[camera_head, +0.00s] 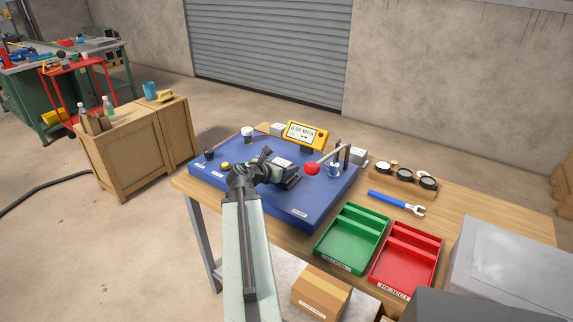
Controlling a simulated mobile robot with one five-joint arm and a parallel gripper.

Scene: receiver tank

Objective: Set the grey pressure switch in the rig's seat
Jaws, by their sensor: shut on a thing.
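The rig is a blue board (313,214) on the wooden table, with a yellow digital gauge (305,134) at its back. My arm reaches over the board from the front. My gripper (270,166) is over the middle of the board, shut on what looks like the grey pressure switch (284,163), a small grey body with a pale top. A dark grey block is just right of and below it, perhaps the seat. My wrist hides part of this area, so I cannot tell whether the switch touches it.
A red knob (312,169) on a lever stands to the right of the gripper. A white jar (247,132) and small knobs are on the left. Green (345,253) and red (393,270) trays and a blue wrench (393,202) lie right of the board.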

